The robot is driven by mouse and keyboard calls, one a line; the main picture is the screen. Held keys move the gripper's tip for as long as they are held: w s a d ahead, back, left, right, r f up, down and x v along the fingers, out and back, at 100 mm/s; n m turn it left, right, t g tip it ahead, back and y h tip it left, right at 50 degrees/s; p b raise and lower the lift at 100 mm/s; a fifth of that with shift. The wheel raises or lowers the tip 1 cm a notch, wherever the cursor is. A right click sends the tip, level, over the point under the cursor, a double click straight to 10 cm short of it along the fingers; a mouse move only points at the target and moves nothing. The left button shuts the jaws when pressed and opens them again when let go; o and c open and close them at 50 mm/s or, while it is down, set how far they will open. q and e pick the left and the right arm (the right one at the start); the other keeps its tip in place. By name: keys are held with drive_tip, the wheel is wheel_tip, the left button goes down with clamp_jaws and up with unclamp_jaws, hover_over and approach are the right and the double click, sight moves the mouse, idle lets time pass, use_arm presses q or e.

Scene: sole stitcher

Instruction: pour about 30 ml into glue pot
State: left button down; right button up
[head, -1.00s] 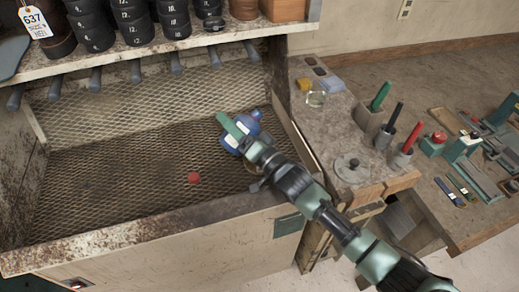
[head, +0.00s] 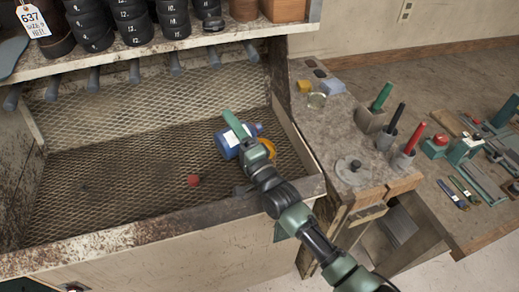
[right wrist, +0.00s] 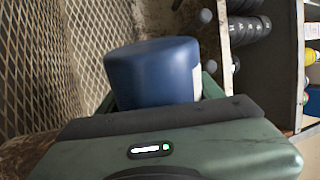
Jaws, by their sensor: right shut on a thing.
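My right gripper (head: 244,137) is shut on a blue bottle (head: 226,146) with a white label, over the mesh-floored bay. The bottle is tilted well over; its blue body also fills the jaws in the right wrist view (right wrist: 150,72). Its mouth cannot be made out. A yellow-orange round thing (head: 267,147) shows just right of the gripper, mostly hidden behind it; it may be the glue pot, but I cannot tell. No liquid stream is visible. My left gripper is not in view.
A small red round thing (head: 193,180) lies on the mesh floor (head: 110,180). Hanging handles and black rolls line the shelf above. The bay's left side is clear.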

drive_tip(key=shift+w+d+f+m+h, duration=0.1)
drive_tip(key=shift+m+h, duration=0.2)
drive_tip(key=shift+m, duration=0.4)
drive_tip(key=shift+w+d+f+m+t+h+b, duration=0.1)
drive_tip(key=shift+m+t+h+b, duration=0.1)
drive_tip(key=shift+m, duration=0.25)
drive_tip(key=shift+d+f+m+t+h+b, duration=0.1)
drive_tip(key=shift+m+t+b, duration=0.1)
drive_tip(key=shift+m, duration=0.25)
drive_tip(key=shift+w+d+r+m, duration=0.1)
drive_tip(key=shift+r+m, duration=0.25)
drive_tip(key=shift+m, duration=0.45)
drive_tip(key=shift+s+p, duration=0.2)
drive_tip(key=shift+p, duration=0.1)
drive_tip(key=shift+s+a+h, duration=0.4)
drive_tip(key=shift+s+a, duration=0.05)
drive_tip(key=shift+s, duration=0.05)
drive_tip(key=shift+s+a+r+m, duration=0.15)
drive_tip(key=shift+s+a+m, duration=0.2)
drive_tip(key=shift+a, duration=0.4)
drive_tip(key=shift+a+m, duration=0.15)
drive_tip(key=shift+m, duration=0.1)
